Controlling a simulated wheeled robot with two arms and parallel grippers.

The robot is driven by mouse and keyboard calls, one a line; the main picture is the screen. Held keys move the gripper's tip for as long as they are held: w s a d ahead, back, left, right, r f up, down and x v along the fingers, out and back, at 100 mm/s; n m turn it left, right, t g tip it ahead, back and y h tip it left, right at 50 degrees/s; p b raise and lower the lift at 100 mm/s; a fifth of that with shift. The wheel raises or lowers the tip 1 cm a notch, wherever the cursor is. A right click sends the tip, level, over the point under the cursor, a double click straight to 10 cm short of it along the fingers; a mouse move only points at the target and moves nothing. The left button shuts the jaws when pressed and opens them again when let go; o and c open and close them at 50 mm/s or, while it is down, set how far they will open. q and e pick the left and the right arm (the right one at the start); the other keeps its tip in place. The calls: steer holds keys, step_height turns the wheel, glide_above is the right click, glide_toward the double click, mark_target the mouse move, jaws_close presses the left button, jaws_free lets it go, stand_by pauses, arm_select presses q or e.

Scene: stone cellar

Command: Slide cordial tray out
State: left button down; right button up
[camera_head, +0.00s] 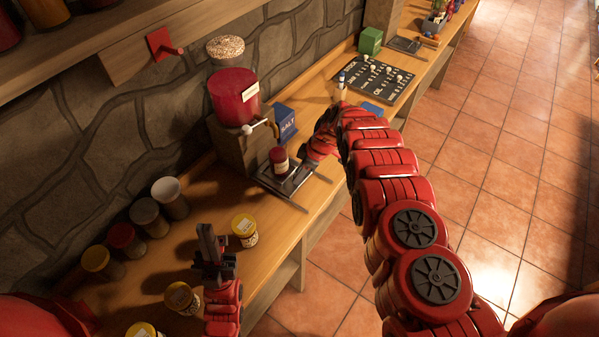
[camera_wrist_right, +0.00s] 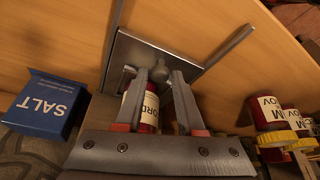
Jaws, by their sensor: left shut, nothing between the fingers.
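The cordial tray (camera_head: 297,187) is a flat metal plate on the bench under the dispenser, with a red bottle (camera_head: 279,158) standing on it. In the right wrist view the tray (camera_wrist_right: 135,48) shows with a bar along its edge, a small metal knob (camera_wrist_right: 160,70) and the labelled bottle (camera_wrist_right: 148,107). My right gripper (camera_wrist_right: 161,76) is over the tray, its fingers apart, with the knob between or just beyond the tips; contact is unclear. In the head view its fingers are hidden. My left gripper (camera_head: 207,232) is shut and empty above the bench.
The cordial dispenser (camera_head: 233,97) stands behind the tray against the stone wall. A blue salt box (camera_head: 285,122) is beside it. Several jars stand around my left gripper, one (camera_head: 244,228) close to its right. A dark board (camera_head: 372,82) lies further along the bench.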

jaws_close()
stand_by(1.1)
